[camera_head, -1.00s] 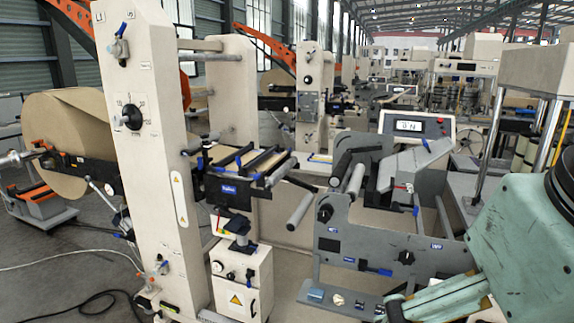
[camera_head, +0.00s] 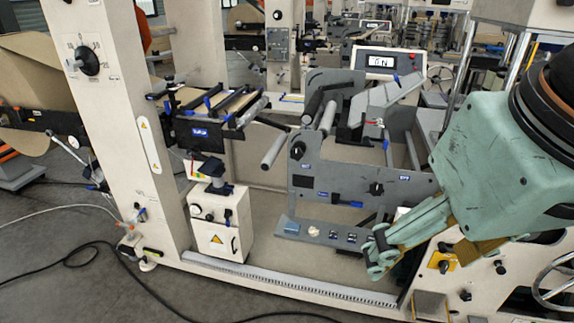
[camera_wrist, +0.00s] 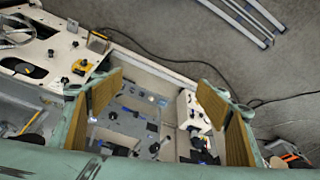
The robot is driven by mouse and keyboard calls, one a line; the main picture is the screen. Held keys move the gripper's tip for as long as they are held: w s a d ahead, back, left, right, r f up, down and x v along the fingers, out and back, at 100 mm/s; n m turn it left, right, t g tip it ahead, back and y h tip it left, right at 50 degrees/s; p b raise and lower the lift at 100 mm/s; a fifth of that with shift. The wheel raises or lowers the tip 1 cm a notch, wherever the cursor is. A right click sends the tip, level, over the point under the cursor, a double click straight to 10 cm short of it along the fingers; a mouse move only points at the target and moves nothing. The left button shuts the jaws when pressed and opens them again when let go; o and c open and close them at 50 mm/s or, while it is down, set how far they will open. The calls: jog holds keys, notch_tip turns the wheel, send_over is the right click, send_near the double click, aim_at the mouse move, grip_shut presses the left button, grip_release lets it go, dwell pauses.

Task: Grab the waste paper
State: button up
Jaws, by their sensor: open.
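A small pale crumpled piece, which looks like the waste paper (camera_head: 313,232), lies on the grey shelf (camera_head: 288,227) at the foot of the grey roller unit in the head view. My gripper (camera_head: 425,260) is to the right of the shelf, tilted downward. Its jaws are open with nothing visible between them. In the wrist view, the tan-padded fingers of my gripper (camera_wrist: 160,78) stand wide apart over the machine; I cannot clearly tell the paper there.
A tall cream column (camera_head: 130,130) and a white box (camera_head: 220,222) stand left of the shelf. The grey roller unit (camera_head: 350,180) rises behind it. A cream panel with knobs and a handwheel (camera_head: 555,280) is at the lower right. A black cable (camera_head: 85,255) lies on the floor.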

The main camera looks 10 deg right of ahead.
jog(key=c, duration=0.9)
